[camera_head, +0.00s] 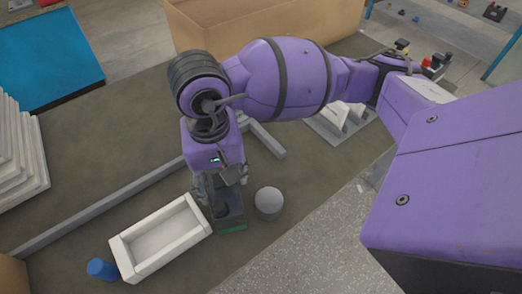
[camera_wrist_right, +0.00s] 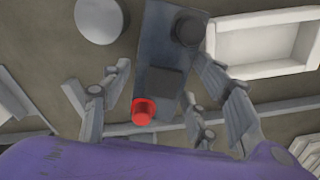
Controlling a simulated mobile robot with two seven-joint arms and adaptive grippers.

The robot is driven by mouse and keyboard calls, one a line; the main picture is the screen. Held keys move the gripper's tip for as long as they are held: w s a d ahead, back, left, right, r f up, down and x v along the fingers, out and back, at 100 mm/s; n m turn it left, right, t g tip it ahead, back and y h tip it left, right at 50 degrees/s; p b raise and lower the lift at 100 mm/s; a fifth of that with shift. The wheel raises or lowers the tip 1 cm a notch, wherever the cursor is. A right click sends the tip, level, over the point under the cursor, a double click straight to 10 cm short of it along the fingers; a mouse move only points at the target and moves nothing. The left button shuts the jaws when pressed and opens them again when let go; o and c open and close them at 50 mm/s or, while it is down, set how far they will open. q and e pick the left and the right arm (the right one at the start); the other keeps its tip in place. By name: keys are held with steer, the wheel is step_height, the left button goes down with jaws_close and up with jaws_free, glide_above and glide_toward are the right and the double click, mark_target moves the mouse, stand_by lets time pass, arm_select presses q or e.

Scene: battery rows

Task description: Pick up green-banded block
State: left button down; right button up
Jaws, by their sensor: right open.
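The green-banded block (camera_head: 232,213) is a dark grey box with a green strip along its lower edge in the head view. It stands on the brown surface, partly hidden by my right gripper (camera_head: 221,187). In the right wrist view the block (camera_wrist_right: 160,55) shows from above, with a round black post and a red post (camera_wrist_right: 144,111) on top. The green band does not show there. My right gripper is open (camera_wrist_right: 165,82), its fingers on either side of the block, with visible gaps. Contact is not seen. My left gripper is not in view.
A white open tray (camera_head: 128,258) lies just left of the block. A grey cylinder (camera_head: 268,203) stands close on its right. A grey rail (camera_head: 90,212) runs behind, and a cardboard box (camera_head: 205,25) stands at the back.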

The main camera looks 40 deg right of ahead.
step_height(320, 180, down, 8)
steer(key=shift+w+a+r, duration=0.1)
steer(key=shift+r, duration=0.1)
jaws_close()
steer(key=shift+w+r, duration=0.1)
steer(key=shift+r, duration=0.05)
stand_by(0.4)
